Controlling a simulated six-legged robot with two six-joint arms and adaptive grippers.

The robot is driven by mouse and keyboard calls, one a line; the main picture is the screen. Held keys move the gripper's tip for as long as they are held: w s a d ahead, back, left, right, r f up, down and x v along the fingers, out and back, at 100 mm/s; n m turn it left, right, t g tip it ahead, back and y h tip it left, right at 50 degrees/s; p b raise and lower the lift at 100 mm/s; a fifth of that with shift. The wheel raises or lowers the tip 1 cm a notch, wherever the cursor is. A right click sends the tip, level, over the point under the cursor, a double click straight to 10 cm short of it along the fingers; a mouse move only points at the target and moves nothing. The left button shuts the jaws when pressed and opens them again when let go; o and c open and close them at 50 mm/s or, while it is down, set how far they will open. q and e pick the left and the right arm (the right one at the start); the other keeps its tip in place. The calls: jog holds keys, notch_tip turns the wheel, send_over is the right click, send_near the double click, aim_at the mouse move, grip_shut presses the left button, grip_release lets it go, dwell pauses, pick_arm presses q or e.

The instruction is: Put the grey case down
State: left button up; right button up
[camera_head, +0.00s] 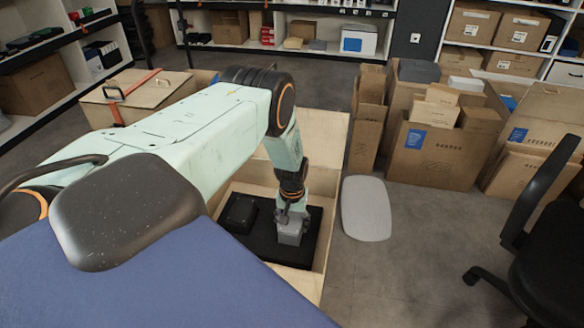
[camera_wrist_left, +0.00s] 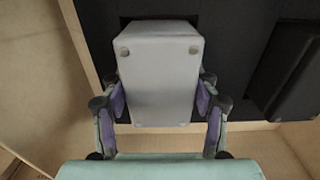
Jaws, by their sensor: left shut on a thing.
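The grey case (camera_head: 290,236) is a small light-grey box in the head view, inside an open wooden crate (camera_head: 326,247). My left gripper (camera_head: 290,212) reaches down into the crate and is shut on the case from above. In the left wrist view the case (camera_wrist_left: 160,75) sits between the two fingers of my left gripper (camera_wrist_left: 160,108), one finger against each side. A black foam insert (camera_wrist_left: 225,45) lies below the case. I cannot tell whether the case touches the foam. My right gripper is not in view.
A black block or recess (camera_head: 241,214) lies left of the case in the crate. A light-grey flat panel (camera_head: 366,208) lies on the floor right of the crate. Cardboard boxes (camera_head: 433,150) stand behind, and a black chair (camera_head: 545,230) is at the right. Grey floor between is clear.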

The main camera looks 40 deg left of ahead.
aim_at(292, 219)
pick_arm(q)
jog(key=o, duration=1.2)
jog(key=shift+r, duration=0.1)
jog(key=shift+r+p, duration=0.6)
jog(key=shift+p, duration=0.1)
notch_tip(292, 219, up, 12)
jog(key=p, duration=0.5)
jog(key=shift+f+p, duration=0.25)
jog(key=shift+p, duration=0.15)
jog(key=shift+f, duration=0.1)
notch_tip(292, 219, down, 13)
jog(key=b, duration=0.7)
jog(key=shift+r, duration=0.4)
